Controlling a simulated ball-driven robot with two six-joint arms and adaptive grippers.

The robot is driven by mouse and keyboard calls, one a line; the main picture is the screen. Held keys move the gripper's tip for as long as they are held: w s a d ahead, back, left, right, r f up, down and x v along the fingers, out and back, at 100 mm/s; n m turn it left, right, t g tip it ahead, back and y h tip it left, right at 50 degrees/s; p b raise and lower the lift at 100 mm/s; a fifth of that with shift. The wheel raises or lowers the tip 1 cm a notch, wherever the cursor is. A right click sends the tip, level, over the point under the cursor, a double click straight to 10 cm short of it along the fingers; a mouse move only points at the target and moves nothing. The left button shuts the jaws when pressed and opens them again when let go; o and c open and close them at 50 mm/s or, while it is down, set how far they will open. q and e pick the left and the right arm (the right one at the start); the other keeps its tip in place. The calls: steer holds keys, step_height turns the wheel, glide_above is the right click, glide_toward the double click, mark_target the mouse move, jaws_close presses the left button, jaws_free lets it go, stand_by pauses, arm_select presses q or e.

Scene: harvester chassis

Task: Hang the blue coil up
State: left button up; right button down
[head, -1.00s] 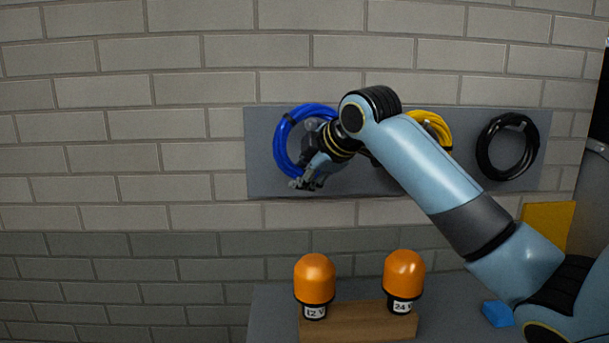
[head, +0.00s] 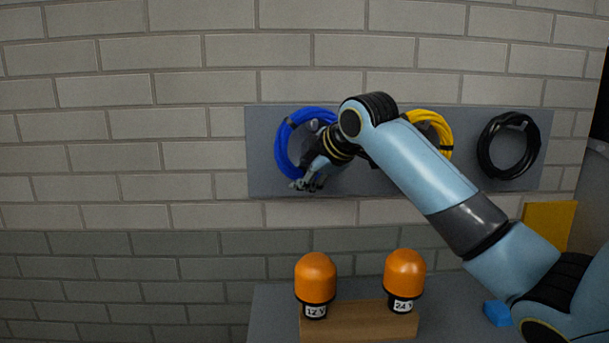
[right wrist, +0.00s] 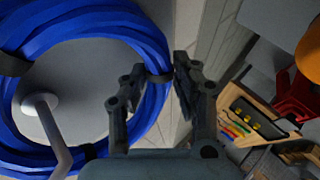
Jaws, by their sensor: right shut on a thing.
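The blue coil (head: 284,150) is upright in front of the left part of the grey wall board (head: 375,185). My right gripper (head: 304,185) is at the coil's lower right edge. In the right wrist view, its fingers (right wrist: 160,78) are shut on the rim of the blue coil (right wrist: 85,22). A grey peg (right wrist: 42,108) shows through the coil's opening, so the coil is around it. The peg's knob also shows in the head view (head: 312,125). I cannot tell whether the coil's weight rests on the peg. My left gripper is not in view.
A yellow coil (head: 443,128), partly behind my right arm, and a black coil (head: 484,155) hang further right on the board. Below stand two orange-domed lamps (head: 315,275) (head: 404,270) on a wooden block (head: 355,322). A blue block (head: 497,313) lies right of them.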

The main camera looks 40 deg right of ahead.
steer(key=c, duration=0.9)
jaws_free()
steer(key=shift+c, duration=0.2)
steer(key=v, duration=1.2)
steer(key=shift+a+f, duration=0.1)
